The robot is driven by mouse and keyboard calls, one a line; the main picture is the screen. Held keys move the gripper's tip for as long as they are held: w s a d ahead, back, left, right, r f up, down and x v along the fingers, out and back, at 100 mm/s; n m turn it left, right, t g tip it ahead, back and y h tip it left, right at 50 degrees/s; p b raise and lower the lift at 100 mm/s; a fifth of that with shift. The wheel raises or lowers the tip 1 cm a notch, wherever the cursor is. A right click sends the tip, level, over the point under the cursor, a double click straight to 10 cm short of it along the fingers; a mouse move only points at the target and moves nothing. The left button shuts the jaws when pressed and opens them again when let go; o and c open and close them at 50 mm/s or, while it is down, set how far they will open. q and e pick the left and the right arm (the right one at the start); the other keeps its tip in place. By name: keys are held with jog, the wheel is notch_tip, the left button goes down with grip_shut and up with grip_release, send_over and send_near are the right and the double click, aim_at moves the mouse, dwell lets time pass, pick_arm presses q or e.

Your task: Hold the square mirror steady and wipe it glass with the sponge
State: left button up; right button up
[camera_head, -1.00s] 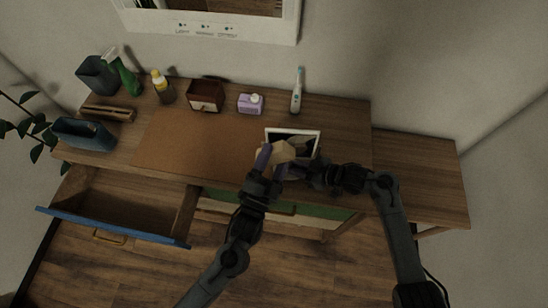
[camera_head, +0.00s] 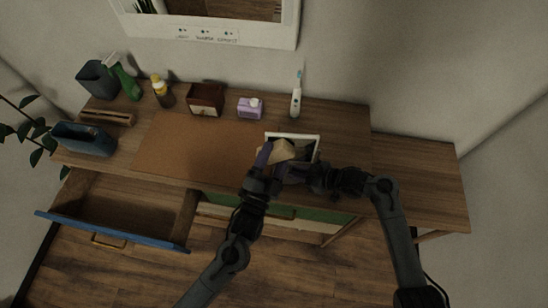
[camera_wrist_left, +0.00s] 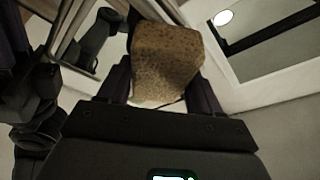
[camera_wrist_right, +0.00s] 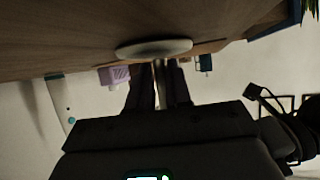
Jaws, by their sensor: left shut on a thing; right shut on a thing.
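The square mirror (camera_head: 292,136) has a white frame and stands tilted near the front edge of the wooden desktop. My left gripper (camera_head: 270,156) is shut on a tan, block-shaped sponge (camera_head: 280,151) in front of the mirror glass. The sponge fills the middle of the left wrist view (camera_wrist_left: 167,62), with reflective glass beside it; whether it touches the glass is unclear. My right gripper (camera_head: 290,172) is shut on the mirror at its lower part.
Behind the mirror stand a toothbrush (camera_head: 296,98) and a purple dispenser (camera_head: 250,108). A brown box (camera_head: 206,99), yellow-capped bottle (camera_head: 162,92) and green spray bottle (camera_head: 128,82) stand further left. A drawer (camera_head: 115,228) is open at front left. The brown mat (camera_head: 185,145) is clear.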

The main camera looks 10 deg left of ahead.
aim_at(288, 159)
pick_arm(q)
jog(key=shift+w, duration=0.1)
jog(key=shift+d, duration=0.1)
jog(key=shift+w+d, duration=0.15)
jog(key=shift+d, duration=0.8)
jog(key=shift+w+d, duration=0.15)
jog(key=shift+d, duration=0.8)
jog(key=shift+a, duration=0.1)
jog(key=shift+s+a, duration=0.2)
jog(key=shift+a, duration=1.75)
jog(key=shift+s, duration=0.15)
jog(key=shift+s+d, duration=0.15)
jog(key=shift+s, duration=1.3)
jog(key=shift+s+d, duration=0.15)
jog(key=shift+s, duration=1.3)
jog(key=shift+s, duration=0.1)
